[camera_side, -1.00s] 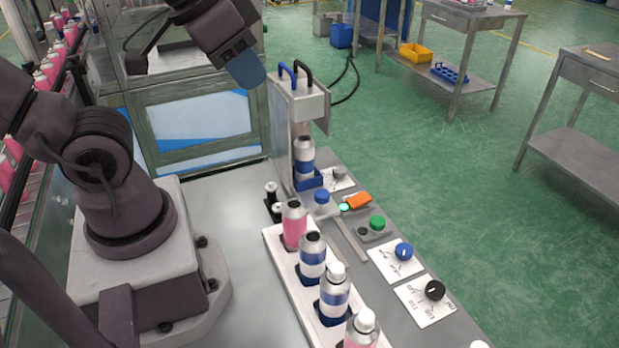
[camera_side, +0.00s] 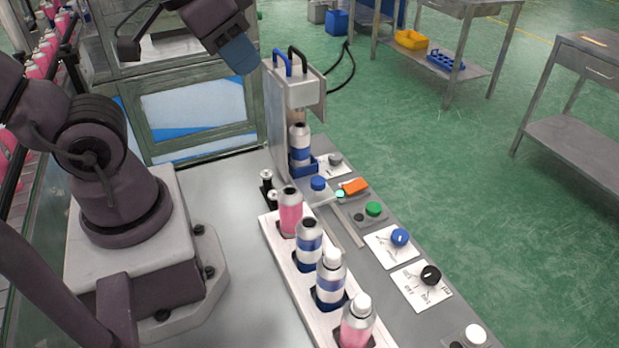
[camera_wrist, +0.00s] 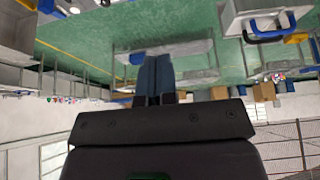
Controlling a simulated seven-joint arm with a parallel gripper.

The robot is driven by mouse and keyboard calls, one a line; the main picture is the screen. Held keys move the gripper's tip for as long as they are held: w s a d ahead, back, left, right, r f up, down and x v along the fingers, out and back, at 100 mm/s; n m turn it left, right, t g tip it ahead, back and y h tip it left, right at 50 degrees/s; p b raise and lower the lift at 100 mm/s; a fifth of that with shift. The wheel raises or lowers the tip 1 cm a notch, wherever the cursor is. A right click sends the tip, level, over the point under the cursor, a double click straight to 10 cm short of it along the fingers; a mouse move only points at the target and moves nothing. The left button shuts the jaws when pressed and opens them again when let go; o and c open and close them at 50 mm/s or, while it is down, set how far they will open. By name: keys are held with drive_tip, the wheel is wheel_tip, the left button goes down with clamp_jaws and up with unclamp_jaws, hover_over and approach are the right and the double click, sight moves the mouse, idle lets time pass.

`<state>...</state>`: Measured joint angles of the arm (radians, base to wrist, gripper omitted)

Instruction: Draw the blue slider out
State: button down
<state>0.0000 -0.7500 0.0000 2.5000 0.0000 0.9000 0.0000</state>
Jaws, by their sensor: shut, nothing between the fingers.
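The blue slider (camera_side: 302,164) is a blue holder at the foot of the crimping press (camera_side: 295,95). A silver can with a blue band (camera_side: 299,143) stands upright in it, under the press head. A round blue knob (camera_side: 318,183) sits just in front of the holder, at the upper end of a pale track (camera_side: 348,227). My gripper (camera_side: 238,57) is shut and empty, high up to the left of the press head, well apart from the slider. Its blue fingers (camera_wrist: 159,78) are together in the wrist view, where the slider cannot be made out.
Two handles, blue and black, rise from the press top. A white rack (camera_side: 290,258) with several cans stands in front. An orange piece (camera_side: 355,186), a green button (camera_side: 374,208), a blue dial (camera_side: 399,237) and a black dial (camera_side: 431,275) lie right of the track.

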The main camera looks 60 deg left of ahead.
drive_tip(key=c, duration=1.6)
unclamp_jaws()
drive_tip(key=o, duration=0.4)
drive_tip(key=shift+w+f, duration=0.1)
drive_tip(key=shift+f, duration=0.25)
drive_tip(key=shift+c, duration=0.2)
drive_tip(key=o, duration=0.5)
drive_tip(key=w+f+g, duration=0.2)
drive_tip(key=w+a+f+n+g, duration=0.1)
drive_tip(key=f, duration=0.1)
drive_tip(key=shift+f, duration=0.1)
drive_tip(key=shift+c, duration=0.2)
drive_tip(key=n+g, duration=0.3)
drive_tip(key=n, duration=1.4)
hover_over(318, 180)
wheel_tip(318, 180, down, 13)
wheel_tip(318, 180, down, 13)
drive_tip(key=shift+r, duration=0.1)
drive_tip(key=shift+c, duration=0.4)
